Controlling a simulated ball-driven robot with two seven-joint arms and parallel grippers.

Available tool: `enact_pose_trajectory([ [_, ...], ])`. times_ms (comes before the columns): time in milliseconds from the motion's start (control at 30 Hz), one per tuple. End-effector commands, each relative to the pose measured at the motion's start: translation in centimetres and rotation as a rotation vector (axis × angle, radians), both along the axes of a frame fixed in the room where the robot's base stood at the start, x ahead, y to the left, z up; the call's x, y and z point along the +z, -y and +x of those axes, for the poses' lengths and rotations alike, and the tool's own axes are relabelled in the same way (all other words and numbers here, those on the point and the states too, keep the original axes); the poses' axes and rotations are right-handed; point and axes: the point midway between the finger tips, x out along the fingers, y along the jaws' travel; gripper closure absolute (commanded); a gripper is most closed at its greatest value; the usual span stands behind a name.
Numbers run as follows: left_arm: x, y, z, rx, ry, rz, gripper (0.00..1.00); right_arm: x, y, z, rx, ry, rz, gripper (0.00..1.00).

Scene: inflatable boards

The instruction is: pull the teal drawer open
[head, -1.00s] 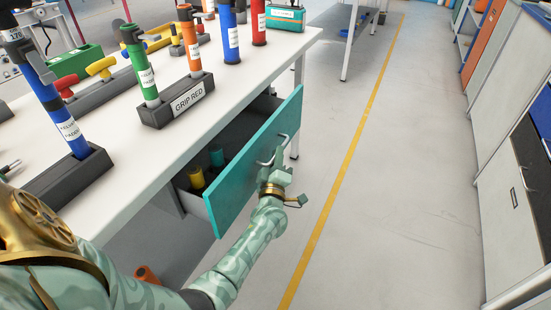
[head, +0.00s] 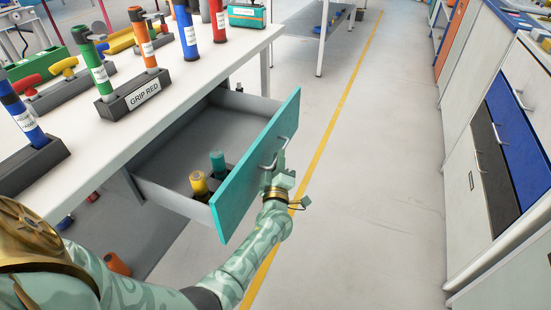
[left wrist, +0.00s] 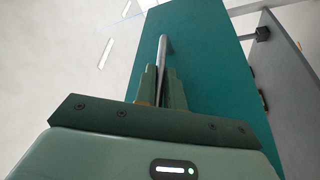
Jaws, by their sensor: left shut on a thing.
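The teal drawer (head: 255,166) is pulled well out from under the white workbench (head: 75,128). Its grey inside shows, with a yellow-topped piece (head: 199,185) and a teal-topped piece (head: 218,163) standing near the front. A metal bar handle (head: 281,148) is on its front panel. My left gripper (head: 277,166) is shut on this handle. In the left wrist view, the fingers (left wrist: 161,88) close on the handle bar (left wrist: 161,60) against the teal front (left wrist: 205,70). My right gripper is not in view.
Grey cabinets (head: 510,90) with blue and dark drawer fronts line the right side. The floor with a yellow line (head: 340,110) is clear between.

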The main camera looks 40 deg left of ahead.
Motion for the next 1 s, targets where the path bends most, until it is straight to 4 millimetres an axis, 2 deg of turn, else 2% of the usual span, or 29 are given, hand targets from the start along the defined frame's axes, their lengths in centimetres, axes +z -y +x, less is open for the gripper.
enact_pose_trajectory([
  [633, -0.39, 0.50, -0.05, 0.000, -0.007, -0.003, 1.00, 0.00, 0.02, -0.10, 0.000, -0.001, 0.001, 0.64],
  [667, -0.39, 0.49, -0.05, 0.000, -0.007, -0.003, 0.81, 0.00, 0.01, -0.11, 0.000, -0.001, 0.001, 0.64],
  [700, -0.37, 0.49, -0.05, 0.000, -0.007, -0.003, 0.70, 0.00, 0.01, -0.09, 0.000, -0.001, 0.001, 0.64],
  [733, -0.35, 0.48, -0.04, 0.000, -0.005, -0.002, 0.67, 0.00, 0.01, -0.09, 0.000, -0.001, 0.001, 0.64],
  [1000, -0.17, 0.47, 0.03, 0.000, -0.002, 0.000, 0.67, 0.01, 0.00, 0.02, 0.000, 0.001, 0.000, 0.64],
])
